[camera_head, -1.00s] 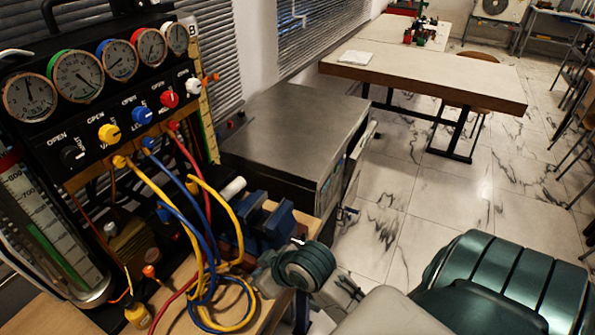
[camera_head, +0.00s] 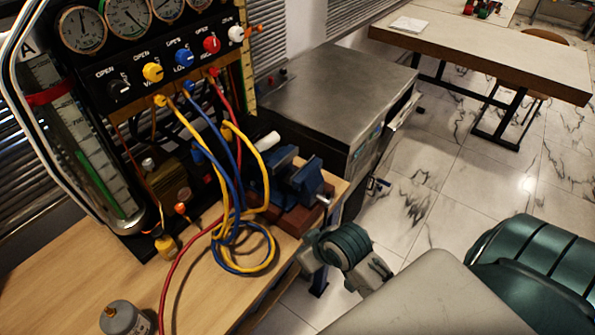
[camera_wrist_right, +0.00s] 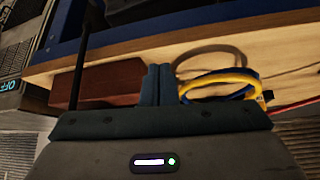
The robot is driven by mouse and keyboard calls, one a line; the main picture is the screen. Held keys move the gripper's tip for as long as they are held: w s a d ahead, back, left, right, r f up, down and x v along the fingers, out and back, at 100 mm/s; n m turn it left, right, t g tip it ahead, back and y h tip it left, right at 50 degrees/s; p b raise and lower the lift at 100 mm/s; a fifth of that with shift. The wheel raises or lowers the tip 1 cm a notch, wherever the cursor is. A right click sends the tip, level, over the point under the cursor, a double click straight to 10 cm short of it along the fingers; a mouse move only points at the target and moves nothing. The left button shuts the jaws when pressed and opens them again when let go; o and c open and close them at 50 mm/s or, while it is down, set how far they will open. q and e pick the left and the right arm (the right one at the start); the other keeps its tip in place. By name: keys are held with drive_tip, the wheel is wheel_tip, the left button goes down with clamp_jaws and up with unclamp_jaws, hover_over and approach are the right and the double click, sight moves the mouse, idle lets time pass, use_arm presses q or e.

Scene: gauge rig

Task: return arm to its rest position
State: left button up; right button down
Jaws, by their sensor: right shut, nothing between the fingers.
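My right arm (camera_head: 345,247) shows at the lower right in the head view, bent in teal and grey links beside the bench's right edge. Its fingertips cannot be made out there. In the right wrist view my right gripper (camera_wrist_right: 158,84) has its two dark fingers together, with nothing between them. Beyond the fingers are the bench's wooden edge, a red-brown block (camera_wrist_right: 112,80) to the left, and looped yellow and blue hoses (camera_wrist_right: 222,84) to the right. I see no contact with these. My left gripper is not in view.
A gauge panel (camera_head: 150,60) with coloured knobs and hoses stands on the wooden bench (camera_head: 90,275). A blue vise (camera_head: 300,180) is near the bench's right edge, close to my arm. A grey canister (camera_head: 125,318) stands at front left. Marble floor (camera_head: 415,190) lies open to the right.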

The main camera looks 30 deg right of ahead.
drive_tip(key=s+d+f+m+g+h, duration=0.1)
drive_tip(key=s+d+f+g, duration=0.15)
drive_tip(key=f, duration=1.45)
drive_tip(key=s+d+f+m+g, duration=0.1)
drive_tip(key=s+d+f, duration=0.25)
drive_tip(key=f, duration=1.25)
drive_tip(key=s+f+g, duration=0.1)
drive_tip(key=s+f, duration=0.8)
drive_tip(key=s, duration=0.3)
drive_tip(key=s+f+g, duration=0.1)
drive_tip(key=s+f, duration=0.7)
drive_tip(key=s, duration=0.5)
drive_tip(key=shift+f+h, duration=0.35)
drive_tip(key=shift+h, duration=0.05)
drive_tip(key=shift+s, duration=0.1)
